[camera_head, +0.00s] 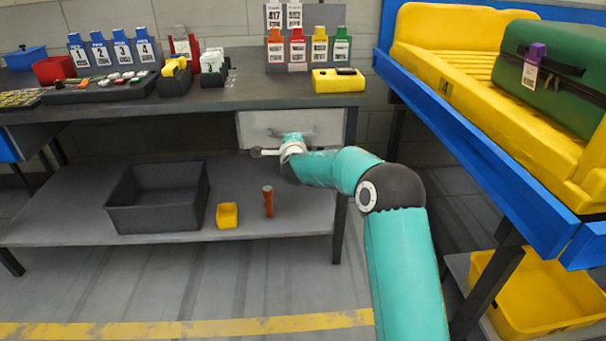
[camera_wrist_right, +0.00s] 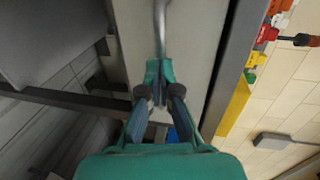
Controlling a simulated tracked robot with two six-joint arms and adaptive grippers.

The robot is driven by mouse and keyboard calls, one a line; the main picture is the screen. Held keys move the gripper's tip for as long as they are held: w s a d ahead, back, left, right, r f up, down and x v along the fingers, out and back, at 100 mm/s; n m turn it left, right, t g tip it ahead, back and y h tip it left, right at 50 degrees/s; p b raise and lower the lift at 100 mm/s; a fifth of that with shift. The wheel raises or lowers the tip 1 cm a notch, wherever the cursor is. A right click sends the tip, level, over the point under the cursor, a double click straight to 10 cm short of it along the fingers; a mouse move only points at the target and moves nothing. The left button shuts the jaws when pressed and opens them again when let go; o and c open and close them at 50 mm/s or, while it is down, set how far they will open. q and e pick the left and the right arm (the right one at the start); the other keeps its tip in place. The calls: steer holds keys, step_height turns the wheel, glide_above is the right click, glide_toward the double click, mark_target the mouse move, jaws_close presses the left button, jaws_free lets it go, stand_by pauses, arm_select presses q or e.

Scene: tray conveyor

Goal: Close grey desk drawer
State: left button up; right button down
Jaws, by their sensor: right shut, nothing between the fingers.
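The grey desk drawer (camera_head: 258,126) sits under the right end of the dark desk top, its pale front facing me. It also fills the middle of the right wrist view (camera_wrist_right: 198,35). Its metal bar handle (camera_wrist_right: 160,25) runs up from my fingertips in that view. My right gripper (camera_head: 292,137) is at the drawer front, by the handle. In the right wrist view its fingers (camera_wrist_right: 160,72) are shut with nothing between them, at the handle's near end; I cannot tell whether they touch. How far the drawer stands out is unclear. My left gripper is not in view.
The dark desk top (camera_head: 240,92) overhangs the drawer. A blue-framed conveyor (camera_head: 470,150) with a yellow tray (camera_head: 440,75) stands at right.

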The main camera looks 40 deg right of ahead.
steer(key=s+d+v, duration=0.1)
steer(key=v, duration=1.3)
steer(key=w+a+f+n+g+y, duration=0.15)
steer(key=a+f, duration=0.25)
steer(key=f, duration=0.5)
steer(key=a+f+n+y, duration=0.2)
steer(key=a+f, duration=0.3)
steer(key=f, duration=0.3)
steer(key=s+a+f+n+g+y, duration=0.1)
steer(key=s+a+f+n+y, duration=0.15)
steer(key=a+f, duration=0.35)
steer(key=s+a+f+n+g+y, duration=0.25)
steer(key=a+f, duration=0.25)
steer(key=f, duration=0.4)
steer(key=s+a+f+n+g+y, duration=0.2)
steer(key=s+a+f+n, duration=0.4)
steer(key=s, duration=0.4)
steer(key=s+a+f+n+g+y, duration=0.2)
steer(key=s+a+f+n+g, duration=0.15)
steer(key=s+a, duration=0.5)
steer(key=s+a+n+g+y, duration=0.1)
steer(key=s+n, duration=0.4)
steer(key=s, duration=0.1)
arm_select(q)
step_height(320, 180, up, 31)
steer(key=p, duration=3.1)
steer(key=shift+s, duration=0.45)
arm_select(e)
step_height(320, 180, up, 31)
steer(key=shift+w+f, duration=0.15)
